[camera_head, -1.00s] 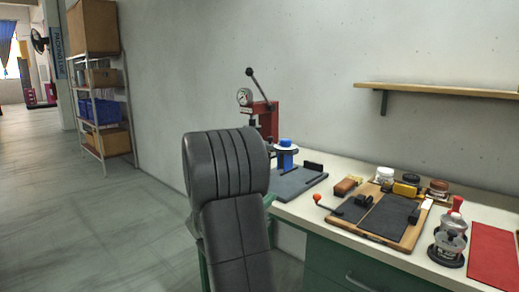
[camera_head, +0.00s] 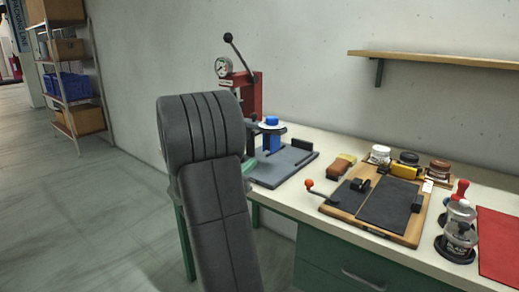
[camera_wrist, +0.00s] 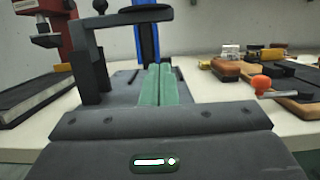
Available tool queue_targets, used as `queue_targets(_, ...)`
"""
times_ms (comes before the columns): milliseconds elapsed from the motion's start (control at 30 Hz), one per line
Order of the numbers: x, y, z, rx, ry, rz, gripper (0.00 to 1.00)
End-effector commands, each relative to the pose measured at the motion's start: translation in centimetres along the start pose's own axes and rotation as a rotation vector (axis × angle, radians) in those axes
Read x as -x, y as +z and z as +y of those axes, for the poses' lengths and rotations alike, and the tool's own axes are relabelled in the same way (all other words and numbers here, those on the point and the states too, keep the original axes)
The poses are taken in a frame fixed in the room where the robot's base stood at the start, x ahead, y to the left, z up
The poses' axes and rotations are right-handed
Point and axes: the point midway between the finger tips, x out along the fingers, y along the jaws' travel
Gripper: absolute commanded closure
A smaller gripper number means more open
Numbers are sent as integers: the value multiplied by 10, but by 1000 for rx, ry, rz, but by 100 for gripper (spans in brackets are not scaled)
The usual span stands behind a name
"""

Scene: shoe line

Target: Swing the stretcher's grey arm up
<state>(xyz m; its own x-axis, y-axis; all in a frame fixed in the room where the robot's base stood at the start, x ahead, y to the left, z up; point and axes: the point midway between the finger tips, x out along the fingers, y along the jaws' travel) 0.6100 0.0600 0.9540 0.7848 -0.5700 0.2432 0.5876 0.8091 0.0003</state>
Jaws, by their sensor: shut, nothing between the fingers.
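The stretcher has a flat grey base (camera_head: 290,170) on the bench with a blue post (camera_head: 273,142) under a pale disc and a blue knob. In the wrist view the blue post (camera_wrist: 147,42) stands beyond my fingers. A dark grey upright (camera_wrist: 88,62) with a black ball top stands to their left, and a dark grey bar (camera_wrist: 115,18) runs from it across the post. I take this bar to be the grey arm, but cannot be sure. My gripper (camera_wrist: 160,70) has green fingers, shut and empty, low before the post and apart from the bar. My arm mostly hides it in the head view.
A red press (camera_head: 245,95) with a gauge and black-knobbed lever stands behind the stretcher. A wooden board (camera_head: 405,235), brush (camera_head: 341,167), several jars and a clear bottle (camera_head: 459,228) crowd the bench at right. A shelf (camera_head: 440,59) hangs above. Floor at left is clear.

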Motion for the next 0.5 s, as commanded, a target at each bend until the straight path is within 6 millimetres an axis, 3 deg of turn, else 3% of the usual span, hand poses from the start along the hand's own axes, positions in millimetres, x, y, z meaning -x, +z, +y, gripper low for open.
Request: queue_targets(500, -99, 4, -1, -1, -3, -1, 100)
